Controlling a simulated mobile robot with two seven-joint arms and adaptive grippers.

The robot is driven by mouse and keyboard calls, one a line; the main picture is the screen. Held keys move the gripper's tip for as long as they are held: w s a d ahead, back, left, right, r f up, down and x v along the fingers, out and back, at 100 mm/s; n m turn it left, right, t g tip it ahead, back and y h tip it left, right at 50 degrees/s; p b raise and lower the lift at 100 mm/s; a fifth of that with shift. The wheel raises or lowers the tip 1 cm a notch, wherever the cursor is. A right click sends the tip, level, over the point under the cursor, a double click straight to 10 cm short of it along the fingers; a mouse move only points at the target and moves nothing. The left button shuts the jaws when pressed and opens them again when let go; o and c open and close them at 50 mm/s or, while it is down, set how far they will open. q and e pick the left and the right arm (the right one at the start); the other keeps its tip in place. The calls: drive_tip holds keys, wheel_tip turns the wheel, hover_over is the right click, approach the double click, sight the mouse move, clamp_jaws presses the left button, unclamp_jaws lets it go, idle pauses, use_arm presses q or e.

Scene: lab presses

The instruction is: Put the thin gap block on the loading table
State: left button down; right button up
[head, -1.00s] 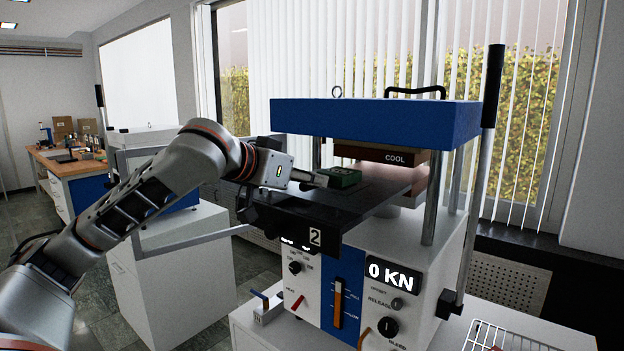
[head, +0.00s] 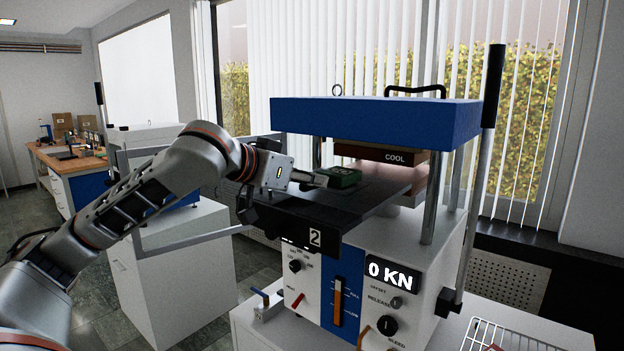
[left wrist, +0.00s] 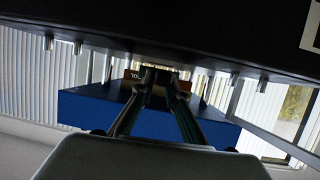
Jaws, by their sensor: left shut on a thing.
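The green block (head: 341,177), with pale markings on its top, is at the dark loading table (head: 375,205) of the press marked 2. My left gripper (head: 318,180) reaches in from the left and is shut on the block's left side. The block is at the table's surface or just above it; I cannot tell which. In the left wrist view, the gripper's fingers (left wrist: 155,100) point toward the blue press head (left wrist: 85,108), and the block is hard to make out there. My right gripper is not in view.
The blue top (head: 375,120) of the press and a brown plate labelled COOL (head: 395,157) hang above the rear of the table. Metal columns (head: 436,200) stand at its sides. A wire rack (head: 485,335) is at lower right. A white cabinet (head: 185,270) stands to the left.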

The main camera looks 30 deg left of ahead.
use_arm(q)
drive_tip(key=shift+f, duration=0.5)
idle(0.3)
drive_tip(key=c, duration=1.9)
unclamp_jaws()
drive_tip(key=shift+f, duration=0.1)
drive_tip(key=v, duration=1.2)
